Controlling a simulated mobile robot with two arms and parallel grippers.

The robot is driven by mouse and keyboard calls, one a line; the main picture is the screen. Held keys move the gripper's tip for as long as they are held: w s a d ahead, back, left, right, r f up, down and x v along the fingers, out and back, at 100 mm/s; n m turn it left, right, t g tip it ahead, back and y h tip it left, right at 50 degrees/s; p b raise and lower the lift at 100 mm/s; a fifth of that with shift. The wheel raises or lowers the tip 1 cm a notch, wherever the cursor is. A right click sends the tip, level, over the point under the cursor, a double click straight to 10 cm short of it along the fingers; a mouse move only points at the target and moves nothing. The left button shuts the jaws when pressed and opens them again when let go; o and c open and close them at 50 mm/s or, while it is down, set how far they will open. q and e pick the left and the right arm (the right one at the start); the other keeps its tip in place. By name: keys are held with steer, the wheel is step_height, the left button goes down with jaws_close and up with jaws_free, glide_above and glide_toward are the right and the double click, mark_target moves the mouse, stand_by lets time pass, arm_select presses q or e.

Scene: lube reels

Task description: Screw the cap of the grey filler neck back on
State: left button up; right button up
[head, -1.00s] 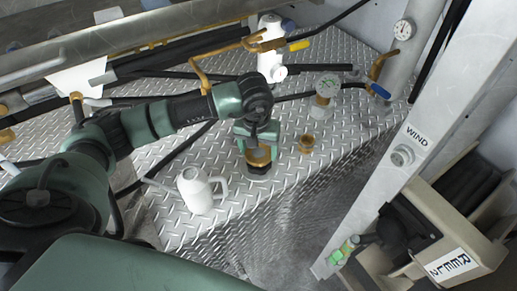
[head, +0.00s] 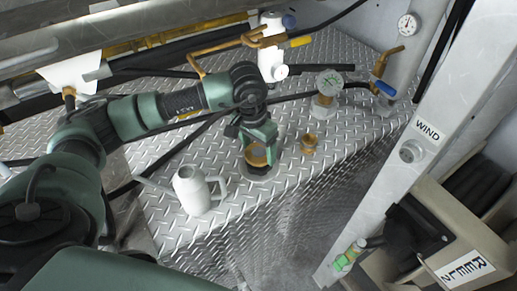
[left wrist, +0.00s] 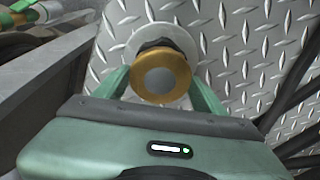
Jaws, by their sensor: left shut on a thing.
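My left gripper (head: 257,152) points down over the diamond-plate top, its fingers shut on a round brass cap (head: 257,155). In the left wrist view the cap (left wrist: 160,76) shows a grey disc in its middle, with a green finger on each side. A dark, angular piece (left wrist: 158,45) sits just behind the cap. Behind that is a pale grey round flange (left wrist: 190,42) on the plate, which also shows below the gripper in the head view (head: 268,177). The cap hides most of the neck, so I cannot tell how far it is seated. My right gripper is not in view.
A white oil can (head: 197,192) stands left of the gripper. Black hoses cross the plate behind. The plate's front edge drops off nearby.

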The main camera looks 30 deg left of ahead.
arm_select(q)
steer(key=shift+a+f+m+b, duration=0.1)
steer(key=shift+f+m+b, duration=0.1)
steer(key=shift+m+b, duration=0.9)
steer(key=m+b, duration=0.1)
steer(key=m, duration=0.1)
steer(key=shift+r+m+h+b, duration=0.1)
steer(key=shift+m+h+b, duration=0.2)
steer(key=shift+m+b, duration=0.1)
steer(key=shift+r, duration=0.1)
steer(key=o, duration=1.5)
steer(key=shift+o, duration=0.2)
steer(key=shift+o, duration=0.4)
